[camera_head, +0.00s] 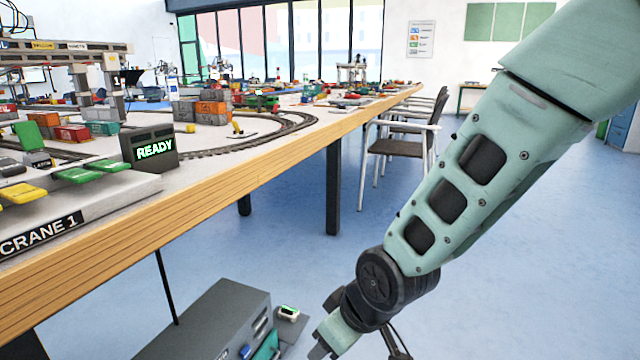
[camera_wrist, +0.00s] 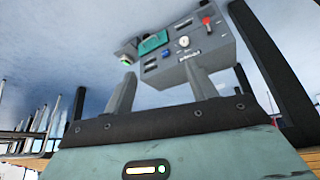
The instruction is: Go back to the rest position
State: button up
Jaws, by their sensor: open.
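My arm hangs down along the right of the head view, and my gripper shows only partly at the bottom edge. In the wrist view my gripper (camera_wrist: 160,72) has its two grey fingers apart, with nothing between them. Beyond the fingers is a grey control box (camera_wrist: 218,62) with a red-topped lever (camera_wrist: 207,22), a white knob (camera_wrist: 184,41), a blue button (camera_wrist: 166,53) and a green part (camera_wrist: 153,43). The grey box (camera_head: 212,308) also shows in the head view, below the table and left of my gripper. I see no contact between fingers and box.
A long wooden-edged table (camera_head: 230,183) carries model cranes, containers and tracks. A dark sign (camera_head: 150,148) on it reads READY. A small device (camera_head: 289,313) with a green light is beside the grey box. Chairs (camera_head: 398,150) stand along the table; blue floor beyond is open.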

jog(key=s+d+r+m+g+h, duration=0.1)
jog(key=s+d+r+g+h, duration=0.1)
jog(key=s+d+r, duration=0.5)
jog(key=s+d+r+m+g+h, duration=0.15)
jog(key=s+d, duration=0.35)
jog(key=s, duration=0.7)
notch_tip(320, 180, up, 38)
jog(key=p, duration=3.8)
jog(key=shift+w+f, duration=0.25)
